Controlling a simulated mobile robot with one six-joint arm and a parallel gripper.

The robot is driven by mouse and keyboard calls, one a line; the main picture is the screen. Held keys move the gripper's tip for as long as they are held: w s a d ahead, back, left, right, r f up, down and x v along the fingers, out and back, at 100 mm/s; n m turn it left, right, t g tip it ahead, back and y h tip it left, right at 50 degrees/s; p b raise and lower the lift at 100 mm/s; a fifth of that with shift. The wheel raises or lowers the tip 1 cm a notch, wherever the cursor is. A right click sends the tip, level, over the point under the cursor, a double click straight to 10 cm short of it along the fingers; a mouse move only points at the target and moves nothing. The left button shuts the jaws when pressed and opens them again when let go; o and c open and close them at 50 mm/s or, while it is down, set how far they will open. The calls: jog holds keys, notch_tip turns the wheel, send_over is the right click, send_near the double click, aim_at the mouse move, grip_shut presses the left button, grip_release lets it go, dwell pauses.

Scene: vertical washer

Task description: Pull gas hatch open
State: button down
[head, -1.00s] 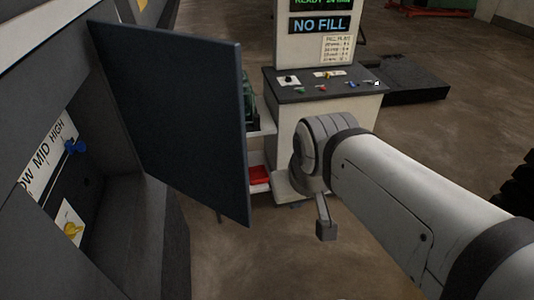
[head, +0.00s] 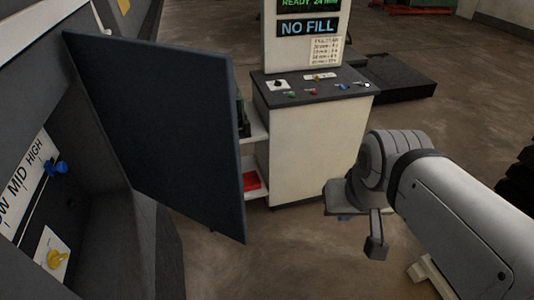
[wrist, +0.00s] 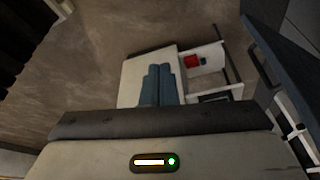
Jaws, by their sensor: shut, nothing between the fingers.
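The gas hatch (head: 155,125) is a dark flat panel, swung out from the machine at the left of the head view. Behind it, the recess shows a blue knob (head: 57,168) beside a LOW MID HIGH label and a yellow knob (head: 57,259). A dark panel, seemingly the hatch (wrist: 285,60), crosses the right of the wrist view. My gripper (wrist: 158,66) shows there as two blue-grey fingers held together, with nothing between them, apart from that panel. In the head view, my arm is right of the hatch with a clear gap; its fingers are not clearly seen.
A white console (head: 310,140) with a dark control top and a NO FILL display (head: 307,27) stands behind the hatch. A red item (head: 251,181) lies on its lower shelf. A low dark platform (head: 395,83) is behind it. Open brown floor lies between hatch and arm.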

jog(key=w+a+f+m+g+y+b, duration=0.25)
jog(key=a+f+m+y+b, duration=0.7)
jog(key=m, duration=1.05)
jog(key=w+d+f+m+t+y+b, duration=0.15)
jog(key=w+m+t, duration=0.45)
jog(key=m, duration=0.6)
jog(key=w+d+f+m+t+y+b, duration=0.1)
jog(key=w+m+t+y+b, duration=0.2)
jog(key=w+m, duration=0.75)
jog(key=w+a+m+t+p, duration=0.1)
jog(key=w+a+p, duration=0.1)
jog(key=w+a, duration=0.5)
jog(key=shift+w+a+r, duration=0.15)
jog(key=shift+w+a, duration=0.25)
jog(key=shift+w, duration=0.2)
jog(key=shift+m, duration=0.25)
